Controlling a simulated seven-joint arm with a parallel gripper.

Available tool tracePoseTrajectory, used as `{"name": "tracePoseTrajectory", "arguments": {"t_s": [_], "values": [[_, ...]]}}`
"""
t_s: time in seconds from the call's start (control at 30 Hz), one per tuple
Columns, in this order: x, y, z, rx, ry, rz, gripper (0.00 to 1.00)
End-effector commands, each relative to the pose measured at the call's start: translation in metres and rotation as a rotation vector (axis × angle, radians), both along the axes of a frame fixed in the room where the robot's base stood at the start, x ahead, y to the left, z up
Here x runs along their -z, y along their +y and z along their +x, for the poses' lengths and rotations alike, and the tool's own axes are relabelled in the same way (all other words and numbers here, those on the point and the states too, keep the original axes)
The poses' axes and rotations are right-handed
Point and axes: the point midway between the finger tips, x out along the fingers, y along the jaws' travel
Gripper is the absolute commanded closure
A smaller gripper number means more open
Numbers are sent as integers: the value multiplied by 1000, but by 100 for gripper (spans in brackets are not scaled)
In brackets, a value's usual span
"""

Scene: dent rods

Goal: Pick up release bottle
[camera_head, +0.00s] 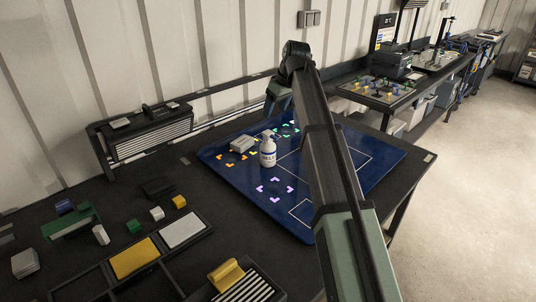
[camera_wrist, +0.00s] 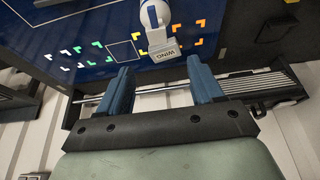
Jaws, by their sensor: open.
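In the wrist view, part of the white bottle (camera_wrist: 154,15) shows at the top edge, beyond the fingertips. My gripper (camera_wrist: 160,66) has its two blue fingers spread apart with nothing held between them. It is apart from the bottle. In the head view my arm bends down behind the mat's far edge, and the fingers cannot be made out there.
A dark vented unit (camera_head: 150,135) stands at the back left. Trays and small coloured blocks fill the front left. The mat's right half is mostly clear.

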Motion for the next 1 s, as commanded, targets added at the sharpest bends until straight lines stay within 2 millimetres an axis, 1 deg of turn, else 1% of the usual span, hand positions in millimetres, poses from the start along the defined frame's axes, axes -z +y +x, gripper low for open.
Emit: {"name": "tracePoseTrajectory", "arguments": {"t_s": [0.03, 0.2, 0.4, 0.5, 0.77, 0.87, 1.0], "values": [[8, 2, 1, 0, 2, -1, 34], [36, 10, 10, 0, 4, -1, 34], [61, 17, 18, 1, 2, 1, 34], [68, 19, 20, 3, 2, 0, 34], [77, 20, 22, 3, 2, 0, 34], [87, 21, 24, 3, 2, 0, 34], [105, 22, 28, 2, 3, 0, 34]]}}
